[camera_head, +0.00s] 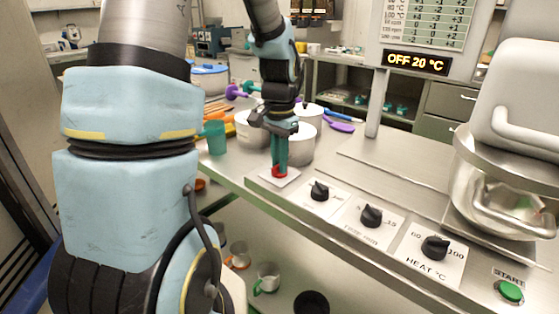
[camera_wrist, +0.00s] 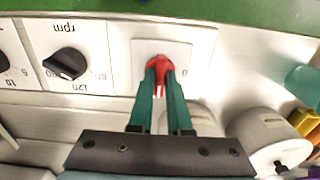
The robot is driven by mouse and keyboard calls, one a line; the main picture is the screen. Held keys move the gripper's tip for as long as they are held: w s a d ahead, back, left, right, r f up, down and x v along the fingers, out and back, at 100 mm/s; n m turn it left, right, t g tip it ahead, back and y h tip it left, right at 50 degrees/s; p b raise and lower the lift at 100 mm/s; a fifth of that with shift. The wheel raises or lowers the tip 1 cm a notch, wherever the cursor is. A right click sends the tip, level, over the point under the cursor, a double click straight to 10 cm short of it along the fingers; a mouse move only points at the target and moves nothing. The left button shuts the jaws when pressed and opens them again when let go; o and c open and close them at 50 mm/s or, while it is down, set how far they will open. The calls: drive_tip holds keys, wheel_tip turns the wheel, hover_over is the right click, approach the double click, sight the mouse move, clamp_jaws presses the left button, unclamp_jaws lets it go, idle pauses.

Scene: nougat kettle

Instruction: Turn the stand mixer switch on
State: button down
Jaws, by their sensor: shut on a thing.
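A red switch knob (camera_head: 279,172) sits on a pale square plate (camera_head: 266,180) at the left end of the metal control panel. My gripper (camera_head: 280,165) reaches down to it, and its green fingers are shut on the knob. In the wrist view the red knob (camera_wrist: 160,64) shows between the two fingertips (camera_wrist: 157,76), with a "0" mark on the plate to its right. The fingers hide part of the knob. The stand mixer with its metal bowl (camera_head: 505,200) stands at the right. A display (camera_head: 415,62) reads "OFF 20 °C".
Black dials (camera_head: 320,190), (camera_head: 371,215) and (camera_head: 435,247) line the panel right of the switch. A green START button (camera_head: 510,291) is at the far right.

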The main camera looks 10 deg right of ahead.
drive_tip(key=c, duration=0.9)
unclamp_jaws()
drive_tip(key=shift+o, duration=0.2)
wheel_tip(320, 180, up, 11)
drive_tip(key=b, duration=0.1)
drive_tip(key=shift+f, duration=0.1)
drive_tip(key=s+a+f+n, duration=0.4)
drive_tip(key=a+f, duration=0.1)
drive_tip(key=a, duration=0.1)
drive_tip(key=s+a+f+n+t, duration=0.1)
drive_tip(key=s+a+f+n, duration=0.2)
drive_tip(key=a, duration=0.4)
wheel_tip(320, 180, down, 2)
drive_tip(key=shift+s+f+n+t, duration=0.1)
drive_tip(key=shift+s+n+t, duration=0.25)
drive_tip(key=shift+n, duration=0.35)
